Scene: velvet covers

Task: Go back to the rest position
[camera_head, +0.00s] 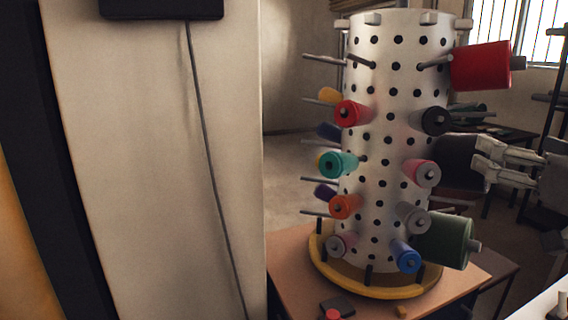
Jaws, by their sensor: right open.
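My right gripper (479,160) comes in from the right edge, open, with its fingers pointing left toward the white perforated drum (385,145). A large dark spool (455,160) sits on the drum's right side at the fingertips; I cannot tell whether they touch it. My left gripper is not in view.
Coloured spools stick out around the drum, including a big red one (481,66) above my gripper and a dark green one (445,240) below. The drum stands on a yellow ring base (395,291) on a table (288,270). A beige panel (150,150) fills the left.

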